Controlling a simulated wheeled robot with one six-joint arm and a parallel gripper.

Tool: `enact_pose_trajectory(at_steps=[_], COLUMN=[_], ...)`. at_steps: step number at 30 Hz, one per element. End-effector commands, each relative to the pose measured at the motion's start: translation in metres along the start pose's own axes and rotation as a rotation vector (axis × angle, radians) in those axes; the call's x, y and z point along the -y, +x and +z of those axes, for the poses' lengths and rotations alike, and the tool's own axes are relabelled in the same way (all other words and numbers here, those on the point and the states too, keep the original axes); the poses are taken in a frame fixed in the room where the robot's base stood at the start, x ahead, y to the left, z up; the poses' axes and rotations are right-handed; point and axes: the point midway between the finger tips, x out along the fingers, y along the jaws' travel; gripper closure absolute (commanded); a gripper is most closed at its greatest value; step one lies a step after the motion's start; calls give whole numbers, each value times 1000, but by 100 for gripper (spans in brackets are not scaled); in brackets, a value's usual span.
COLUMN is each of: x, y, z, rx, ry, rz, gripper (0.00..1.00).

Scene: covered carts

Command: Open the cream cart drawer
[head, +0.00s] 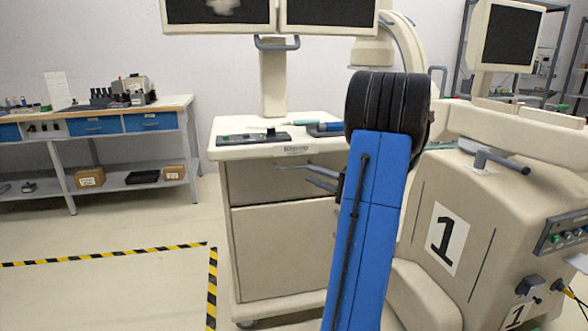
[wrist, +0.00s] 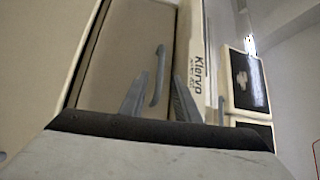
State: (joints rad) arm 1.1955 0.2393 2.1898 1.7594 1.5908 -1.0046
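The cream cart (head: 229,245) stands in the middle of the head view. Its upper drawer front (head: 262,184) sits just under the worktop and looks closed flush. In the wrist view the drawer front (wrist: 130,45) appears turned on its side, with a grey bar handle (wrist: 160,62) on it. My gripper (head: 310,174) is in front of the upper drawer, and its two grey fingers are apart. In the wrist view the handle lies between the fingers of my gripper (wrist: 161,78). I cannot tell whether either finger touches it. My arm hides the cart's right side in the head view.
The worktop (head: 235,151) holds a dark panel (head: 253,139) and carries monitors on a post. A large cream machine (head: 440,240) marked 1 stands close on the right. A workbench (head: 100,127) is at the left. Floor with striped tape (head: 212,285) is clear at left.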

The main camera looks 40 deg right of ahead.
Motion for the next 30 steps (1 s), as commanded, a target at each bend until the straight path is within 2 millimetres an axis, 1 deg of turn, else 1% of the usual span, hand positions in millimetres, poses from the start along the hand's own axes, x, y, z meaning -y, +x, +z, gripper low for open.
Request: enact_pose_trajectory(at_steps=[1, 9, 15, 21, 29, 30], x=[0, 0, 0, 0, 0, 0], y=[10, 53, 76, 85, 85, 85], z=[1, 1, 0, 0, 0, 0], rx=[4, 3, 2, 0, 0, 0], ry=[0, 0, 0, -1, -1, -1], rz=[-1, 0, 0, -1, 0, 0], gripper=[71, 71, 71, 71, 71, 81])
